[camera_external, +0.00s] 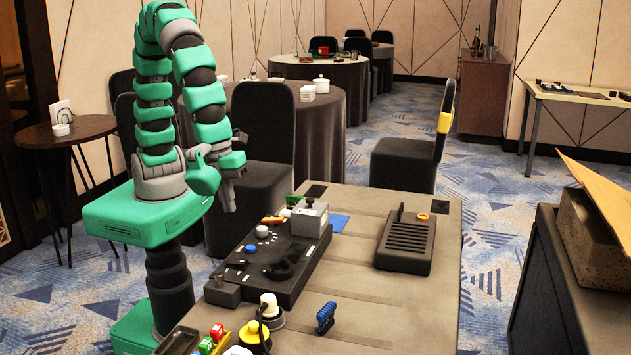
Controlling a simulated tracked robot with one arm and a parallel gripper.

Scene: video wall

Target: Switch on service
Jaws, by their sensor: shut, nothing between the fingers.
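A dark control panel (235,276) lies on the long grey table, with a blue round knob (250,248), a pale knob (262,231) and a black raised part (285,266) on it. A grey box (309,219) stands at its far end. I cannot read any label, so I cannot tell which control is the service one. My gripper (229,207) hangs pointing down, left of the panel's far end and above it. Its fingers are small and dark in this view. They look shut and hold nothing.
A black slatted device (405,242) sits right of the panel. A blue clip-like object (326,318), a yellow knob (255,336) and a white-topped knob (269,306) are near the front. Black chairs (405,162) stand behind. The table's right side is mostly clear.

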